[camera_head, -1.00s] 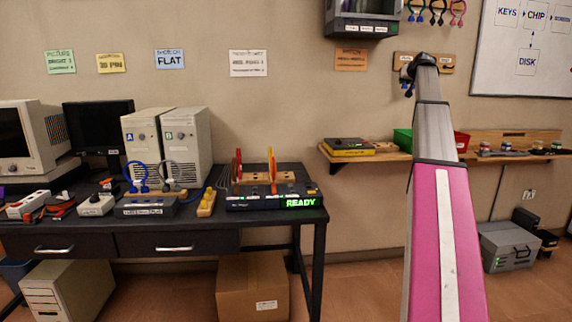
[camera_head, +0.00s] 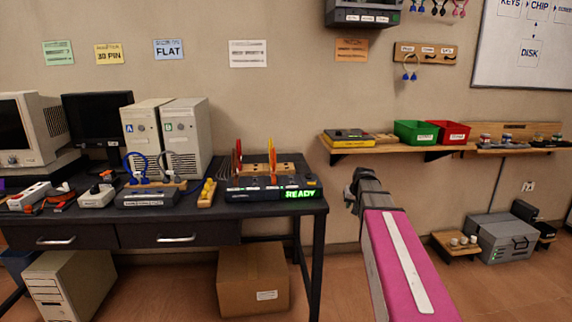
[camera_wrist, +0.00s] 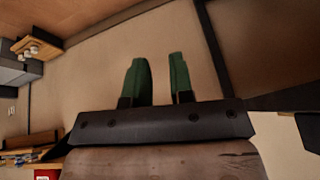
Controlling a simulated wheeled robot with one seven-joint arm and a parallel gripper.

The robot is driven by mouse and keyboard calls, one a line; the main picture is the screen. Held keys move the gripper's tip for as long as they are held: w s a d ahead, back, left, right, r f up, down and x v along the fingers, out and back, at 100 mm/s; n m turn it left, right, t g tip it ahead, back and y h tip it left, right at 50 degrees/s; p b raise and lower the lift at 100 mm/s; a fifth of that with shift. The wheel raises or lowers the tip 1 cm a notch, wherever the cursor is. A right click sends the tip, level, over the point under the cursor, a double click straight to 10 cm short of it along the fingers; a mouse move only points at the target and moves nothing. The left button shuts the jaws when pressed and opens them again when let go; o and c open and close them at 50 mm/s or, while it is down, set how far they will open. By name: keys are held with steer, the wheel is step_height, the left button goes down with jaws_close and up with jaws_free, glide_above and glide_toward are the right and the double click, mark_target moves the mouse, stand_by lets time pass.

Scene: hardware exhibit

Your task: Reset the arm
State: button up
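My arm rises from the lower right of the head view, pink with a white stripe, and ends in a grey and black joint right of the table's right end. My gripper (camera_wrist: 158,78) shows in the wrist view with two green fingers set apart and nothing visible between them. In the head view the fingers cannot be made out. The wrist view is tilted and shows wall and floor beyond the fingers.
A black table (camera_head: 110,230) at left bears a device reading READY (camera_head: 300,194) and two computer towers (camera_head: 185,135). A wall shelf (camera_head: 400,149) holds green (camera_head: 415,133) and red (camera_head: 453,132) bins. A cardboard box (camera_head: 252,283) and a grey case (camera_head: 502,237) stand on the floor.

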steer(key=s+a+f+g, duration=0.1)
steer(key=s+a+f, duration=0.2)
steer(key=s+f, duration=0.2)
steer(key=s+a+f+g, duration=0.2)
steer(key=s+f, duration=0.4)
steer(key=s, duration=0.6)
steer(key=s+a+f+g+h, duration=0.1)
steer(key=s+a+f, duration=0.3)
steer(key=s, duration=0.5)
steer(key=shift+s+f+n+g, duration=0.25)
steer(key=shift+f+n+g, duration=0.25)
steer(key=shift+f, duration=0.45)
jaws_close()
